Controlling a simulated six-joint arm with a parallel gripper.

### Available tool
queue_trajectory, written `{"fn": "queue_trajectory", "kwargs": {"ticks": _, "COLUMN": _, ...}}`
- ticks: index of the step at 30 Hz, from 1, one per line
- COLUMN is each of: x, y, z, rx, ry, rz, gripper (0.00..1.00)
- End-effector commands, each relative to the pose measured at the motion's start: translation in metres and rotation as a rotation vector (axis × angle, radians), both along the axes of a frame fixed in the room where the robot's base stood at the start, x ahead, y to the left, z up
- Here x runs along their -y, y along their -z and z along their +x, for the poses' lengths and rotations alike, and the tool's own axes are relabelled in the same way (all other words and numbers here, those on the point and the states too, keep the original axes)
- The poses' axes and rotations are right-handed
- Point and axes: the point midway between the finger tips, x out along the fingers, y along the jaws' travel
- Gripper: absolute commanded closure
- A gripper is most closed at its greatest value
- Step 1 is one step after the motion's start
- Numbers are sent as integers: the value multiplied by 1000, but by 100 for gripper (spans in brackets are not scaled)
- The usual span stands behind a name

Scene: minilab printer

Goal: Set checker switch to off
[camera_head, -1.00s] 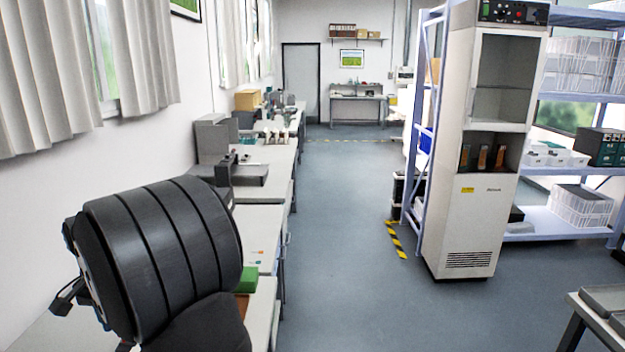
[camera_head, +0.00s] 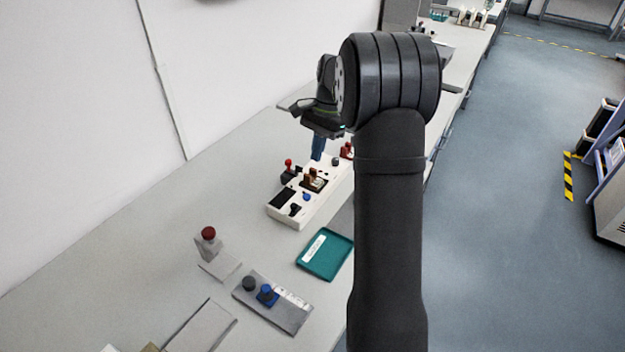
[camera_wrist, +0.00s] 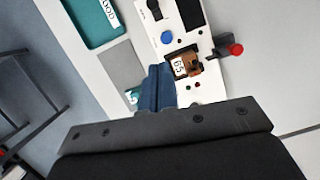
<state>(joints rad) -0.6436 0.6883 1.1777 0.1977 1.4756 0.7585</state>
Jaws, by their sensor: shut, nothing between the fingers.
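The checker (camera_head: 318,205) is a white box on the bench, seen in the middle of the head view; part of it also shows in the wrist view (camera_wrist: 203,95). A small black switch (camera_head: 295,209) sits on its near end beside a blue button (camera_head: 306,197). In the wrist view the black switch (camera_wrist: 153,9) is at the top edge; its setting is too small to read. The blue button (camera_wrist: 167,37) is below it. My gripper (camera_head: 318,150) has blue fingers, shut and empty, above the checker's far part. Its fingers (camera_wrist: 158,72) point toward the checker in the wrist view.
A red-ball lever (camera_head: 288,165) rises from the checker's left side, near a brown holder (camera_head: 313,179). A teal tray (camera_head: 345,262), a grey button panel (camera_head: 290,318) and a red-topped post (camera_head: 208,240) stand nearer. Bare bench lies left of the checker.

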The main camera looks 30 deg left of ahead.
Motion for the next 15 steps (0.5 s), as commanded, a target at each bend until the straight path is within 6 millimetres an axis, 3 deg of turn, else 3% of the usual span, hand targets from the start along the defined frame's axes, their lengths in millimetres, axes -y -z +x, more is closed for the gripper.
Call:
{"fn": "queue_trajectory", "kwargs": {"ticks": 7, "x": 0, "y": 24, "z": -4, "rx": -15, "ry": 4, "rz": 2, "gripper": 100}}
{"fn": "queue_trajectory", "kwargs": {"ticks": 15, "x": -2, "y": 80, "z": -21, "rx": -15, "ry": 3, "rz": 1, "gripper": 100}}
